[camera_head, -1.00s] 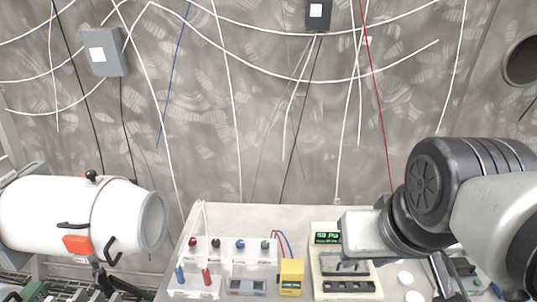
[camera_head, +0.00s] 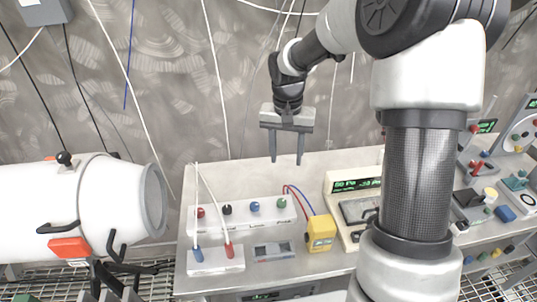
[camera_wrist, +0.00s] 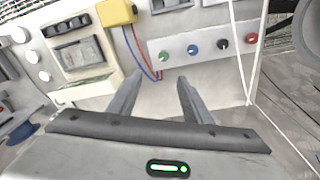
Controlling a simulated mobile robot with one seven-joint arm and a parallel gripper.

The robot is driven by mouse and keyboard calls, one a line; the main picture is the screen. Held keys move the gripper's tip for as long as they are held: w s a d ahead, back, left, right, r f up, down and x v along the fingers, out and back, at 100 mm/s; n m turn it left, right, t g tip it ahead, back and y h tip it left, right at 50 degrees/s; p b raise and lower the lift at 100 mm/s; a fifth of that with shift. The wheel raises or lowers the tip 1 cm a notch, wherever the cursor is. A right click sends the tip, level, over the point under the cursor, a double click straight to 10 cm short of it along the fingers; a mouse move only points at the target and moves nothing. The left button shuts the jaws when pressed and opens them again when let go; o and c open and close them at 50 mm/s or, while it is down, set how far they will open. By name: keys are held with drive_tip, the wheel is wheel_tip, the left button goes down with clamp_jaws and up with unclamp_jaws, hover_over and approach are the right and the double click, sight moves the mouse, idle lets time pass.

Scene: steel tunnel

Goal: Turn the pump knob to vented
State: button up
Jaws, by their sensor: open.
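My gripper (camera_head: 287,162) is open and empty, fingers pointing down above the back of the bench. In the wrist view the gripper (camera_wrist: 157,92) spreads its fingers near a white panel (camera_wrist: 205,45) with green, blue, black and red terminals. This terminal panel (camera_head: 240,214) also shows in the head view, below and left of the gripper. A cream instrument (camera_head: 340,208) has a green display (camera_head: 357,185) that seems to read 50 Pa. It shows in the wrist view too (camera_wrist: 93,87). I cannot tell which part is the pump knob; my arm hides part of the bench.
A yellow meter (camera_head: 320,233) with red and blue wires stands beside the terminal panel. A white box with two plugs (camera_head: 215,262) sits in front. A large white cylinder (camera_head: 95,205) lies at the left. Several small devices crowd the right bench, including a round dial panel (camera_head: 522,135).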

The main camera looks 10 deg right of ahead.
sight(282, 201)
drive_tip(key=f, duration=0.6)
drive_tip(key=w+f, duration=0.1)
drive_tip(key=f, duration=1.3)
drive_tip(key=shift+w+a+f, duration=0.1)
drive_tip(key=shift+w+a, duration=0.05)
drive_tip(key=c, duration=1.1)
drive_tip(key=shift+o, duration=0.2)
drive_tip(key=n+b, duration=0.1)
drive_tip(key=n, duration=0.4)
drive_tip(key=shift+b, duration=0.3)
drive_tip(key=n, duration=0.5)
drive_tip(key=shift+n, duration=0.3)
drive_tip(key=shift+b, duration=0.3)
